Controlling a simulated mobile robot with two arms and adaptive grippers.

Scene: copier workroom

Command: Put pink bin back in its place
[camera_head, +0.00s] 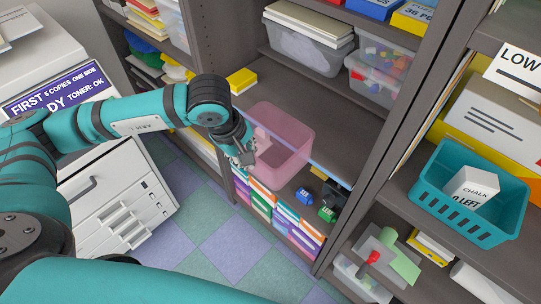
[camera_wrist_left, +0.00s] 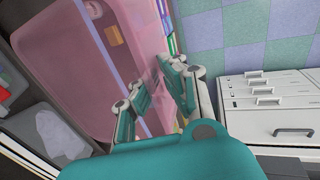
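The pink bin (camera_head: 287,149) is translucent and sits at the middle shelf of the grey shelving unit, its near part at the shelf's front edge. I cannot tell whether it rests on the shelf. A few blurred items show through it. My left gripper (camera_head: 246,156) is at the bin's left wall. In the left wrist view, the gripper's fingers (camera_wrist_left: 158,88) lie on either side of the pink bin's wall (camera_wrist_left: 150,35) and look closed on it. The exact contact is partly hidden. My right gripper is not in view.
A teal basket (camera_head: 456,213) with a chalk box stands on the right shelf. Clear bins (camera_head: 308,50) fill the shelf above. Colourful books (camera_head: 280,212) and small blue and green items lie below. A copier (camera_head: 110,190) stands at left. The tiled floor (camera_head: 200,225) is clear.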

